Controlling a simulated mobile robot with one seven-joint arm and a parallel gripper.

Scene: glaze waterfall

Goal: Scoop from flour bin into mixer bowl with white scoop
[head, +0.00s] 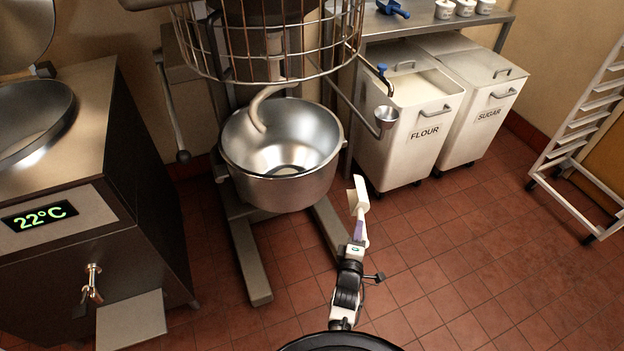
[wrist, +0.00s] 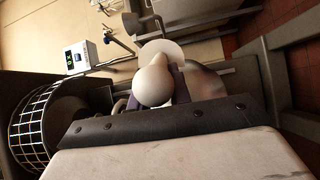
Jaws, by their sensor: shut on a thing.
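My gripper (head: 358,240) is shut on the white scoop (head: 358,194), in front of the mixer and above the tiled floor. The scoop points up and away in the head view, apart from bowl and bin. Its white rounded part (wrist: 153,86) shows close up in the wrist view. I cannot tell whether the scoop holds flour. The steel mixer bowl (head: 285,190) stands up and left of my gripper, with a hook hanging into it. The flour bin (head: 400,155), labelled FLOUR, stands up and right, its lid partly open over pale flour (head: 409,92).
A wire guard (head: 268,76) hangs over the bowl. A small metal cup (head: 386,115) sticks out between bowl and flour bin. The sugar bin (head: 485,120) is right of the flour. A blue scoop (head: 394,9) lies on the steel table.

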